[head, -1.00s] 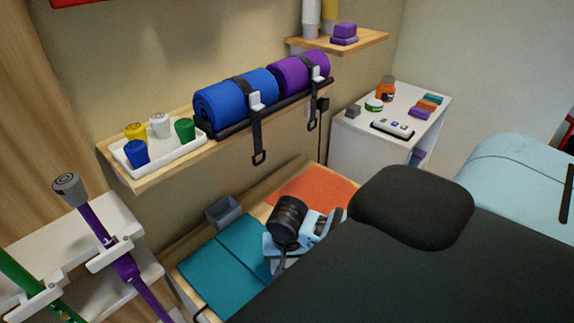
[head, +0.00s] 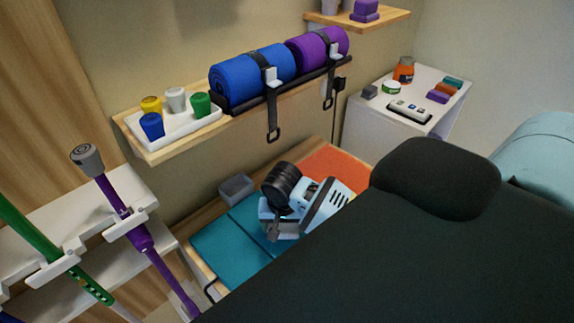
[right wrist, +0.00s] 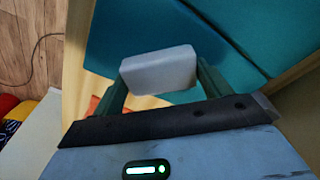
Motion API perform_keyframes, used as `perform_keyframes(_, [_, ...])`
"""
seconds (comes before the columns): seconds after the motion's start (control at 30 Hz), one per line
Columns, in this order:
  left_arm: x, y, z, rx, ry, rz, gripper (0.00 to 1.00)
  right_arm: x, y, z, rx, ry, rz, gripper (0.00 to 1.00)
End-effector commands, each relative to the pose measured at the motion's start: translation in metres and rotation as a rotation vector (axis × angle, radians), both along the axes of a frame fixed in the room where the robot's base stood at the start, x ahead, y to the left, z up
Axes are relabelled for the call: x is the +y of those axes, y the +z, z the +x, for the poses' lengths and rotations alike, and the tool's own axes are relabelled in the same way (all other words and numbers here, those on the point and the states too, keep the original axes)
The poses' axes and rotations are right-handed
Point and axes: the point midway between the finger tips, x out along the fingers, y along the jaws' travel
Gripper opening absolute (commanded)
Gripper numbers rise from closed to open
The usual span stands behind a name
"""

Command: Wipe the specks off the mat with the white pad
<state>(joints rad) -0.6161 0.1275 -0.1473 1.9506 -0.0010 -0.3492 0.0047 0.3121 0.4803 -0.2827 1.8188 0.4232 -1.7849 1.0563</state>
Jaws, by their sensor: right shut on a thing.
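The teal mat (head: 225,250) lies on a low wooden surface in the lower middle of the head view, with an orange section (head: 335,163) at its far right end. It also fills the top of the right wrist view (right wrist: 130,30). My right gripper (right wrist: 158,75) is shut on the white pad (right wrist: 160,66), a pale block between its two dark green fingers. I cannot tell whether the pad touches the mat. No specks can be made out. My left gripper is not in view.
A grey bin (head: 236,188) stands at the mat's far edge. The black padded couch (head: 400,260) fills the lower right. A wall shelf (head: 160,152) with rolled mats and a tray hangs above. Crutches (head: 125,220) stand in a rack at the left.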

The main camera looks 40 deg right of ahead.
Motion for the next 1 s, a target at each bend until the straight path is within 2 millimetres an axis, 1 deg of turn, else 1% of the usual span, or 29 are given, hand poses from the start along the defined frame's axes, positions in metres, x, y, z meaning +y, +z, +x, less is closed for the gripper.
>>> perform_keyframes(0.03, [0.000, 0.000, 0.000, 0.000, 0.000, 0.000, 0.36, 0.001, 0.000, 0.005, -0.003, 0.000, 0.002, 0.58])
perform_keyframes(0.2, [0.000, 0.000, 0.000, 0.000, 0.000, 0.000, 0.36, 0.002, -0.001, 0.017, -0.002, -0.001, 0.001, 0.58])
perform_keyframes(0.57, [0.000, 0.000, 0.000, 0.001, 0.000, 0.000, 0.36, 0.002, -0.002, 0.023, -0.002, 0.001, 0.001, 0.58])
perform_keyframes(1.0, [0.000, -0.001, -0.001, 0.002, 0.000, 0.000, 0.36, 0.005, -0.001, 0.053, -0.001, 0.001, 0.001, 0.58])
